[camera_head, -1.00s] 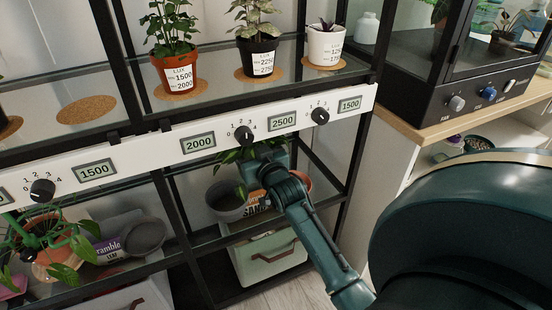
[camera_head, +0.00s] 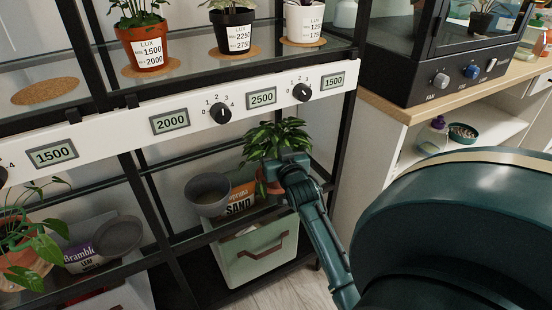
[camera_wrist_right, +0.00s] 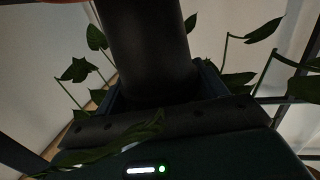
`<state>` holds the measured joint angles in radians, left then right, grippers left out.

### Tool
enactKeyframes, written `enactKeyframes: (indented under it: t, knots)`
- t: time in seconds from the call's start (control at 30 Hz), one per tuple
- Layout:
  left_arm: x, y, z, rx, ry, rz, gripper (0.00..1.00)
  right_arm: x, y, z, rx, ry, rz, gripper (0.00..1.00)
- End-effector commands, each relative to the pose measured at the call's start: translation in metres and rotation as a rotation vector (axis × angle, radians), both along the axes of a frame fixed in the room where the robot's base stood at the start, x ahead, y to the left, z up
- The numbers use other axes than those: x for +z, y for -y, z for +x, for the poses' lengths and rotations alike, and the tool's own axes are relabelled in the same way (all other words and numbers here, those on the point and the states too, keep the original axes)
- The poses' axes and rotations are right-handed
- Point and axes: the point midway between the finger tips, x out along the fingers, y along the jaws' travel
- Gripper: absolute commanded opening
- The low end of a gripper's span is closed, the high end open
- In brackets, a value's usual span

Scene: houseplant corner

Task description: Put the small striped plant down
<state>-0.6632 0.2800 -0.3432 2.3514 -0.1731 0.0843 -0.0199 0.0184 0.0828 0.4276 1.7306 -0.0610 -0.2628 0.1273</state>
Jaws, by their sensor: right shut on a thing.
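The small striped plant shows as a bushy cluster of green leaves (camera_head: 278,138) just above my right gripper (camera_head: 284,166), under the shelf's white panel; no stripes can be made out. A terracotta pot surface shows beside the jaws, mostly hidden by them. My right gripper is shut on the plant. In the right wrist view, a dark cylinder (camera_wrist_right: 150,45) stands at the jaws, with leaves around it. The view is too dark to tell the pot's colour or whether it touches a shelf. My left gripper is not in view.
A grey bowl (camera_head: 208,190), a sand bag (camera_head: 240,200) and a pale green crate (camera_head: 262,255) are close to the gripper. Potted plants stand on the upper shelf. A bare cork mat (camera_head: 45,91) lies there at left. Black posts and the white panel (camera_head: 195,118) frame the gap.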

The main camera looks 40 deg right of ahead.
Motion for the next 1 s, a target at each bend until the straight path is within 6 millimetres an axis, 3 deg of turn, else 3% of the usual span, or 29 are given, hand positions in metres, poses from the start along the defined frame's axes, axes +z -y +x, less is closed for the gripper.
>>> enactKeyframes:
  t: [0.03,0.1,0.6,0.63,0.9,1.0]
  knots:
    - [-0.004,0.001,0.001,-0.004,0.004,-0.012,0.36,-0.013,0.0,0.0,-0.001,0.0,0.001,0.44]
    - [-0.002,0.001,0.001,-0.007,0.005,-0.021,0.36,-0.018,0.0,0.0,0.0,0.002,0.0,0.44]
    - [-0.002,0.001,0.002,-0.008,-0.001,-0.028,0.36,-0.024,0.0,0.0,0.0,0.003,-0.001,0.44]
    - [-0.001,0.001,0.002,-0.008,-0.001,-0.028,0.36,-0.025,0.0,0.0,0.0,0.001,0.0,0.72]
    - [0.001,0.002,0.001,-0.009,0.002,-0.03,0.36,-0.025,0.0,0.0,0.0,0.001,0.0,0.93]
    - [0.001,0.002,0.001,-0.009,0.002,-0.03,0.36,-0.025,0.0,0.0,0.0,0.001,0.0,0.93]
